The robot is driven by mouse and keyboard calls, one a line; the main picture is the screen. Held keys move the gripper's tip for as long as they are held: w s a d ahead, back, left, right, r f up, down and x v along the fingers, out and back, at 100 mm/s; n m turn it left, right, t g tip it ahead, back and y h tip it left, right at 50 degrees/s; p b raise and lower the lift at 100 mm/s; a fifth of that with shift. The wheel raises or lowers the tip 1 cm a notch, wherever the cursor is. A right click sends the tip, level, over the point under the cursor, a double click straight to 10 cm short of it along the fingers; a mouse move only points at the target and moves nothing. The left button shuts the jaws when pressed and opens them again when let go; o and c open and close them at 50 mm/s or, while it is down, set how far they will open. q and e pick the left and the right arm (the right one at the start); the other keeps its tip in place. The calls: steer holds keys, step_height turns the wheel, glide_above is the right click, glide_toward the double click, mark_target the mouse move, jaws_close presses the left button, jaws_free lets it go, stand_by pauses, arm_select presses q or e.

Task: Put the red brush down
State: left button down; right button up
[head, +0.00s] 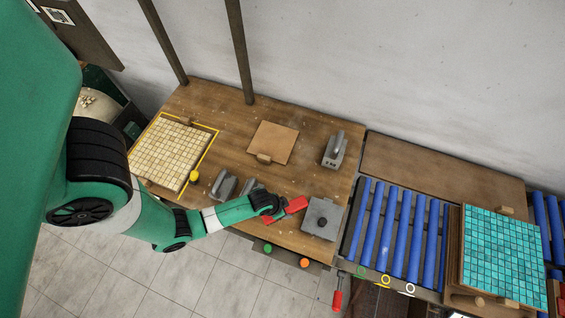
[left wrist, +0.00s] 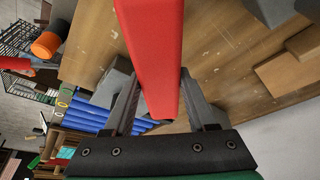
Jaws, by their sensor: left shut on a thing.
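The red brush (head: 295,205) is held by my left gripper (head: 277,208) over the front part of the wooden table. In the left wrist view the brush (left wrist: 152,40) is a long red block. It passes between the two fingers of my left gripper (left wrist: 158,95), which is shut on it. Its underside is hidden, so I cannot tell whether it touches the table. My right gripper is not in view.
A grey block with a dark knob (head: 322,218) stands just right of the brush. Grey tools (head: 225,186) stand to the left. A brown board (head: 273,143), a grey handled tool (head: 335,150) and a cream tile sheet (head: 170,150) lie farther back. Blue rollers (head: 397,225) adjoin the table.

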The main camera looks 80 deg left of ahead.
arm_select(q)
steer(key=shift+s+a+f+b, duration=0.2)
steer(key=shift+a+f+b, duration=0.15)
steer(key=shift+a+f, duration=0.7)
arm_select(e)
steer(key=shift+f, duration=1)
arm_select(q)
step_height(320, 180, down, 3)
steer(key=shift+a+r+b, duration=0.1)
steer(key=shift+b, duration=0.65)
steer(key=shift+f, duration=0.4)
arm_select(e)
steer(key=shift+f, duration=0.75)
arm_select(q)
steer(key=shift+f, duration=0.15)
steer(key=shift+c, duration=1)
jaws_free()
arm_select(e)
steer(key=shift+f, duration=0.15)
